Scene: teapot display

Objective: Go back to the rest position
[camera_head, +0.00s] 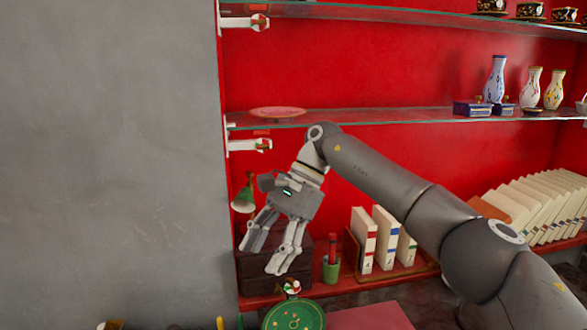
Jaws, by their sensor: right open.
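My right gripper (261,257) hangs in front of the red-backed shelf, its fingers pointing down and a little to the left. Its two fingers are apart with nothing between them. A dark brown box (262,284) stands behind the fingers and is partly hidden by them. My right arm crosses the view from the lower right corner up to the wrist near the middle. My left gripper does not show in this view. A pink plate (277,113) lies on the middle glass shelf above my gripper.
A green lamp (243,198), a green cup with a red item (331,268) and upright books (380,238) stand near my gripper. Vases (495,80) stand on the glass shelf (370,119). A round green object (293,314) is at the bottom. The grey wall side is clear.

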